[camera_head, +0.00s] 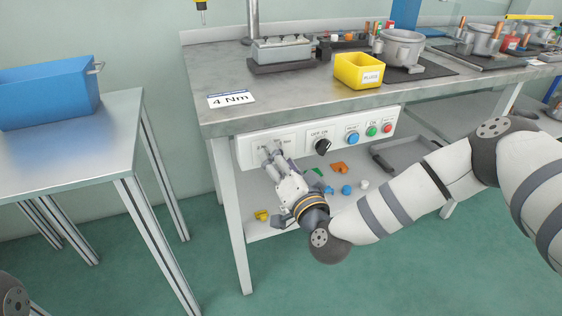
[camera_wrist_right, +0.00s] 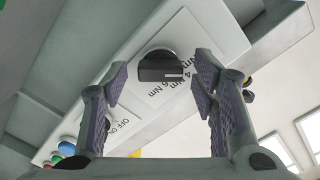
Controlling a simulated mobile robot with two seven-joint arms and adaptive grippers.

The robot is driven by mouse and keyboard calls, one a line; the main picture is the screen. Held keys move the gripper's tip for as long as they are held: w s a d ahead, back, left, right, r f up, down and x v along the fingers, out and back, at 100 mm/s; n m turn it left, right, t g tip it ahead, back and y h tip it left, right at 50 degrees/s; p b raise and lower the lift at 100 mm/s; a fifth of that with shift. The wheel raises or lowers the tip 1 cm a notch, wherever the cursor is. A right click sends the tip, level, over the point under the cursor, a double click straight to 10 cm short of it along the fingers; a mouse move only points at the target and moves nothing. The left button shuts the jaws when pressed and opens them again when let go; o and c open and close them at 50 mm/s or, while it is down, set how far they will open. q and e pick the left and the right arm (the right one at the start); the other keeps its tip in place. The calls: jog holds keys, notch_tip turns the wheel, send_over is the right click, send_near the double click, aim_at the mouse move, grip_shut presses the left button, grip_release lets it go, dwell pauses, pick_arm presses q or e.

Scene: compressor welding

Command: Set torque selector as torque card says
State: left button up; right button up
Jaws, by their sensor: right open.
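The torque card (camera_head: 231,100) lies on the bench's front left corner and reads "4 Nm". The torque selector (camera_wrist_right: 158,66) is a black knob with a white mark, on a white plate with Nm labels, "4 Nm" and "6 Nm" among them. In the wrist view its mark points to the right; I cannot tell which label it meets. In the head view my gripper hides the knob. My right gripper (camera_head: 270,154) is open in front of the panel's left end. In the wrist view its fingers (camera_wrist_right: 160,88) stand apart on either side of the knob, with nothing held.
The white control panel (camera_head: 374,115) also carries a black OFF/ON switch (camera_head: 322,146) and blue, green and red buttons. A yellow bin (camera_head: 359,71) and grey fixture (camera_head: 281,50) stand on the bench. Loose coloured parts lie on the shelf below. A blue crate (camera_head: 50,92) stands on the left table.

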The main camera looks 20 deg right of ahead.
jog(key=c, duration=1.2)
jog(key=shift+o, duration=0.2)
jog(key=shift+m, duration=0.3)
pick_arm(q)
jog(key=shift+b+x, duration=0.9)
jog(key=shift+x, duration=0.15)
pick_arm(e)
jog(key=shift+f+m, duration=0.15)
jog(key=shift+m, duration=3.85)
pick_arm(q)
jog(key=shift+s+g, duration=0.15)
jog(key=shift+g, duration=0.15)
pick_arm(e)
jog(key=o, duration=1.2)
jog(key=shift+c, duration=0.2)
